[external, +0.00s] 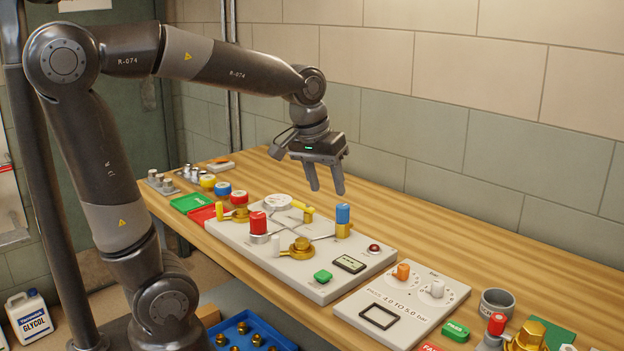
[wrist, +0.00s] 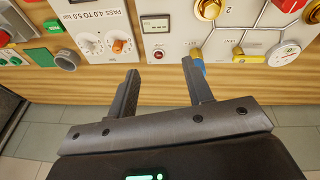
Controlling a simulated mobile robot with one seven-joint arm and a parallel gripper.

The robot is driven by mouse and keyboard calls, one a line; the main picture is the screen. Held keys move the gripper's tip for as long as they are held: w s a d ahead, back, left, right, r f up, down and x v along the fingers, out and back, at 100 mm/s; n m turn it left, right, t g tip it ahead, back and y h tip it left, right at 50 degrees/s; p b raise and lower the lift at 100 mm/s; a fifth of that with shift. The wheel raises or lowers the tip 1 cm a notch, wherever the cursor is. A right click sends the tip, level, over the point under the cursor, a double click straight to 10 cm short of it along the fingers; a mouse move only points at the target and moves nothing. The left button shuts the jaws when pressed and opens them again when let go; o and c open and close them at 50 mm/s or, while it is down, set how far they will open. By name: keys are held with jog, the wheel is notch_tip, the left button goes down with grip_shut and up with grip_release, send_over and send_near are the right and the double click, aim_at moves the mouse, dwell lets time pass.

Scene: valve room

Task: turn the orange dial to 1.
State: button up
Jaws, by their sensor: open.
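The orange dial (external: 402,271) sits on a pale panel (external: 378,293) with a printed scale around it, beside a white dial (external: 437,288). The orange dial also shows in the wrist view (wrist: 118,46), to the upper left of my fingers. The numbers and its exact setting are too small to read. My gripper (external: 327,190) is open and empty, pointing down above the bench, behind and to the left of the orange dial in the external view. In the wrist view my gripper (wrist: 160,69) has a wide gap between its fingers, and they touch nothing.
A larger valve panel (external: 300,280) with a blue-capped valve (external: 343,214), a red-capped valve (external: 258,223) and a gauge stands left of the dial panel. The bench (external: 420,235) behind is clear up to the wall.

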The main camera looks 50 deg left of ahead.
jog(key=w+d+f+n+g, duration=0.1)
jog(key=w+d+f+g, duration=0.15)
jog(key=w+d, duration=0.35)
jog(key=n, duration=0.2)
send_near(404, 266)
jog(key=shift+g, duration=0.25)
jog(key=f, duration=0.9)
jog(key=shift+w+d, duration=0.2)
jog(key=shift+c, duration=0.4)
jog(key=c, duration=0.9)
